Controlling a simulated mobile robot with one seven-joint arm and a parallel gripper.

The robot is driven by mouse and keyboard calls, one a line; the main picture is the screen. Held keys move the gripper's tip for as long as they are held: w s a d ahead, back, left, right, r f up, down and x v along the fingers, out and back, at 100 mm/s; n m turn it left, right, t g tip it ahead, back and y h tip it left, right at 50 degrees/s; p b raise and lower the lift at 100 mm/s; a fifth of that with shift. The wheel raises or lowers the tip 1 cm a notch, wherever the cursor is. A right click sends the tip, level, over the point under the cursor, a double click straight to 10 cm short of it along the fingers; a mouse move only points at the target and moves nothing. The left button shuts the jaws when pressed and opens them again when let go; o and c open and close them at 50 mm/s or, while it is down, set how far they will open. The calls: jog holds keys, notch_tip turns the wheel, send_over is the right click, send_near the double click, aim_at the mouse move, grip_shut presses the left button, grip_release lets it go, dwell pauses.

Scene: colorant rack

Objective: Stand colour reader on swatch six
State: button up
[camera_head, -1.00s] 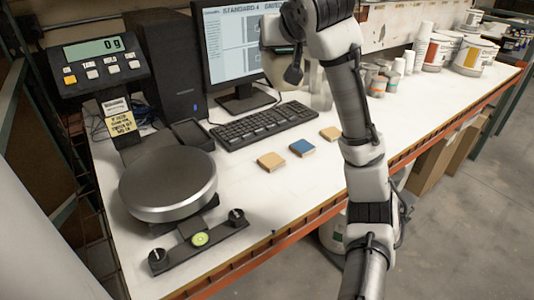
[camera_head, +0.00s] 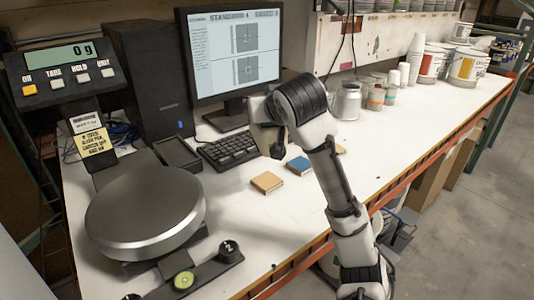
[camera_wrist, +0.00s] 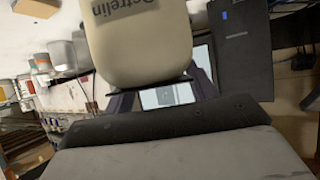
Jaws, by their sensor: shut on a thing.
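My gripper (camera_wrist: 155,98) is shut on a cream, rounded body with dark lettering, which I take for the colour reader (camera_wrist: 140,45). In the head view my wrist hides most of the gripper. A beige part (camera_head: 262,112), probably the reader, shows left of the wrist, in front of the monitor. Three small square swatches lie in a row on the bench: a tan one (camera_head: 267,182), a blue one (camera_head: 299,165) and another tan one (camera_head: 339,149) partly behind my arm. No swatch number is readable. The held thing appears above the bench, apart from the swatches.
The keyboard (camera_head: 228,150) lies behind the swatches, below the monitor (camera_head: 236,50). A scale with a round pan (camera_head: 146,208) fills the left. A metal jar (camera_head: 347,101), small bottles and paint tubs stand at the back right. Bench right of my arm is clear.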

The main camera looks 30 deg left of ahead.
aim_at(264, 135)
notch_tip(264, 135, down, 10)
jog(key=shift+f, duration=0.25)
dwell(0.3)
jog(key=shift+f, duration=0.1)
jog(key=o, duration=1.5)
jog(key=shift+f, duration=0.1)
jog(key=shift+c, duration=0.2)
jog(key=shift+r, duration=0.2)
jog(key=b+v, duration=0.1)
jog(key=v, duration=1.1)
jog(key=shift+f, duration=0.1)
